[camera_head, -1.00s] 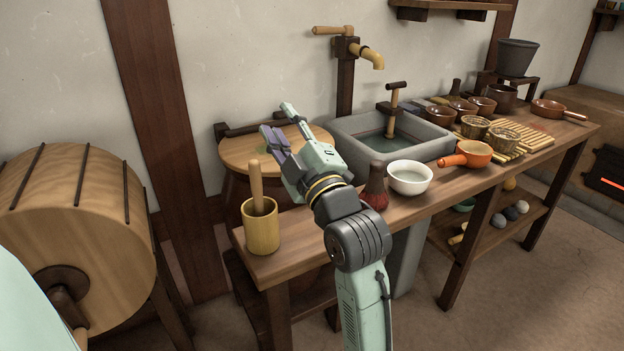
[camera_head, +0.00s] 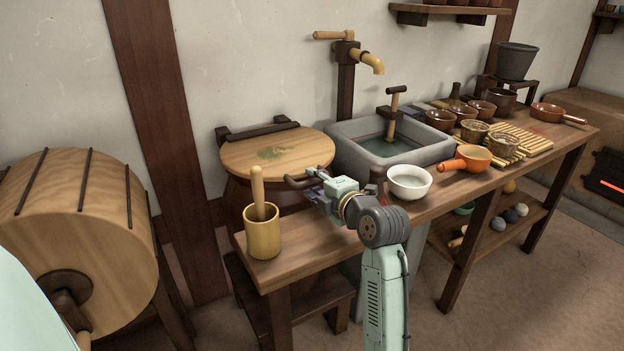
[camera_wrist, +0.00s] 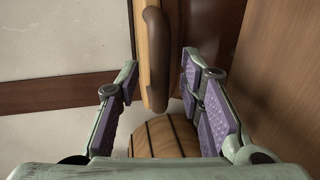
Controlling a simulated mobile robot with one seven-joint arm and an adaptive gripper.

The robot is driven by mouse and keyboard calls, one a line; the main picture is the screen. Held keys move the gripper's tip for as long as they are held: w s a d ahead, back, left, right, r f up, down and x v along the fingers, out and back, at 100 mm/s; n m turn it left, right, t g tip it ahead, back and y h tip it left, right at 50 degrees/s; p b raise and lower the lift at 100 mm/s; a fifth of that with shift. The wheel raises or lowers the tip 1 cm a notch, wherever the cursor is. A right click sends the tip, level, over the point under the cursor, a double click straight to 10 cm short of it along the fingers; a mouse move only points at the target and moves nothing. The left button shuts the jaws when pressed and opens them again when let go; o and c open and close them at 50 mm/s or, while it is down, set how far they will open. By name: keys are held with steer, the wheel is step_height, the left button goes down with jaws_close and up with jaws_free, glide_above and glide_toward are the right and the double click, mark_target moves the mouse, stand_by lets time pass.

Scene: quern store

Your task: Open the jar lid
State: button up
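The large jar (camera_head: 243,194) stands behind the left end of the counter, partly hidden by it. A dark bar handle (camera_head: 295,180) sticks out at the lid's front edge. My gripper (camera_head: 308,186) is at this handle, just below the lid's front edge. In the wrist view the handle (camera_wrist: 155,60) lies between the two spread purple-padded fingers, beside the pale lid edge (camera_wrist: 140,40). A gap shows on both sides, so the gripper is open.
A wooden mortar (camera_head: 262,236) with a pestle stands left of my gripper on the counter. A white bowl (camera_head: 409,187) and a dark red bottle, mostly hidden by my arm, are to the right. The stone sink (camera_head: 432,155) is behind. A wooden drum (camera_head: 75,225) stands far left.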

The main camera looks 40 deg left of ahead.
steer(key=shift+x, duration=0.8)
steer(key=shift+c, duration=0.3)
jaws_close()
